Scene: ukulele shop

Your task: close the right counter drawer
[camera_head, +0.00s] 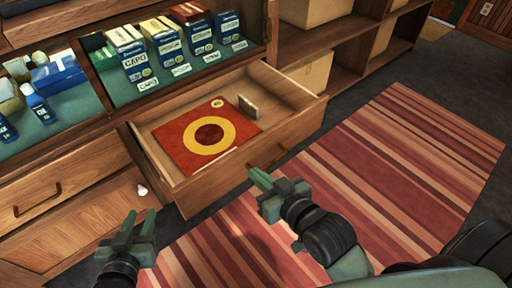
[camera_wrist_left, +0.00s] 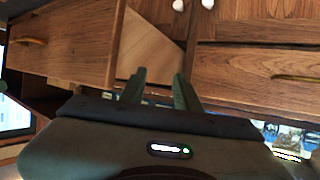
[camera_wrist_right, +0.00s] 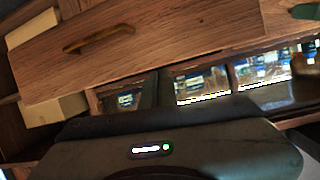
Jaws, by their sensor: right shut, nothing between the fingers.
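The right counter drawer (camera_head: 250,140) is pulled open below the glass display. Its front shows in the right wrist view (camera_wrist_right: 160,40) with a brass handle (camera_wrist_right: 97,38), and in the left wrist view (camera_wrist_left: 75,45). Inside lie a red card with a yellow ring (camera_head: 185,140) and a small upright wooden block (camera_head: 249,107). My right gripper (camera_head: 258,178) is shut and empty, in front of the drawer front near the handle; I cannot tell whether it touches. My left gripper (camera_head: 138,222) is open and empty, left of the drawer's near corner.
The left drawer (camera_head: 55,190) is shut, with a cabinet door (camera_head: 95,220) below. Capo boxes (camera_head: 165,45) stand in the display above. Shelves with cardboard boxes (camera_head: 312,72) are at the right. A striped rug (camera_head: 400,160) covers clear floor.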

